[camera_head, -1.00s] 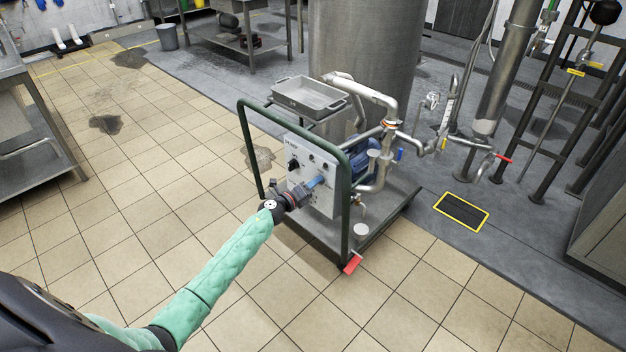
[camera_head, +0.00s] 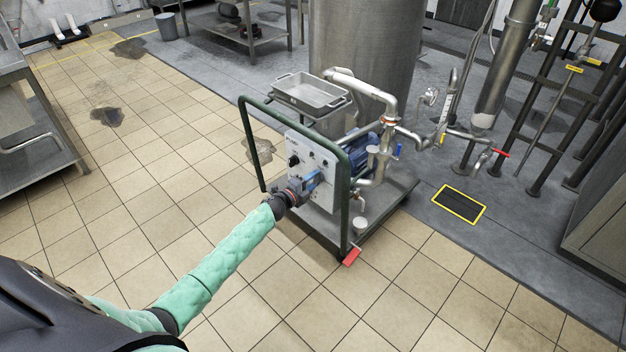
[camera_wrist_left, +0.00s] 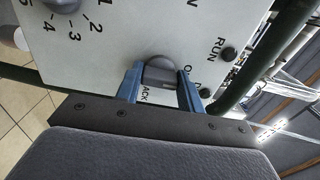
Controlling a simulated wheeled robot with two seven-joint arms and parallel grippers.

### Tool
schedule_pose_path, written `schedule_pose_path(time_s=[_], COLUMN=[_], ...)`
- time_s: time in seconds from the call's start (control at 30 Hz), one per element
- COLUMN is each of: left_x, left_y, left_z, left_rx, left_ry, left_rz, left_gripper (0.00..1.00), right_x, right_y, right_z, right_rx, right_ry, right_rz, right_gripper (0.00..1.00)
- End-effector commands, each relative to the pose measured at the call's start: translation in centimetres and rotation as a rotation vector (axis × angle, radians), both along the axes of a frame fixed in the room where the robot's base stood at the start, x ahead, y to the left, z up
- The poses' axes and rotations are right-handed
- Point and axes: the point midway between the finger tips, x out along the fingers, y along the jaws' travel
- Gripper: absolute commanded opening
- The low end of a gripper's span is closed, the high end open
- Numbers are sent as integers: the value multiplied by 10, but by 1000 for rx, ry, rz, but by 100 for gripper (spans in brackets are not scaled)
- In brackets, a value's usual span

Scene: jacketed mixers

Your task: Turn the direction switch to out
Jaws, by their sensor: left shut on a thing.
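The direction switch (camera_wrist_left: 160,72) is a dark round knob on the pale control panel (camera_wrist_left: 115,40), seen close in the left wrist view. My left gripper (camera_wrist_left: 160,88) has a blue finger on each side of the knob and is shut on it. Part of the lettering beside the knob is hidden by the fingers; "ACK" and part of an "O" word show. In the head view the panel (camera_head: 297,150) faces left on the wheeled pump cart, and my left gripper (camera_head: 312,182) reaches its lower part. My right gripper is not in view.
The cart's green tube frame (camera_head: 343,205) rises close beside the panel. A dial (camera_wrist_left: 62,4) with numbers and a button (camera_wrist_left: 228,53) marked RUN sit near the switch. A metal tray (camera_head: 310,95) rests on top.

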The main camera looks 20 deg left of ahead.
Motion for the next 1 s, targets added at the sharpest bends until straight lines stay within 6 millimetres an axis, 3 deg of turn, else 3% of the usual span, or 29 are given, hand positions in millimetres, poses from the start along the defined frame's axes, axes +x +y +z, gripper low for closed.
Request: schedule_pose_path(time_s=[0.4,0.43,0.53,0.83,1.0], left_x=[0,0,0,-1,-11], left_y=[1,1,1,1,5], left_z=[-2,-2,-1,-1,-2], left_rx=[-7,-7,-7,-6,-5], left_ry=[5,5,5,3,3], left_rz=[2,2,1,0,0], left_gripper=[15,40,60,60,60], right_x=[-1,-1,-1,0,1], right_y=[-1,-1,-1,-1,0], right_z=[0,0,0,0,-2], right_rx=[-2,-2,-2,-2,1], right_ry=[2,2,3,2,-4], right_rz=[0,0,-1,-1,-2], right_gripper=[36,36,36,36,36])
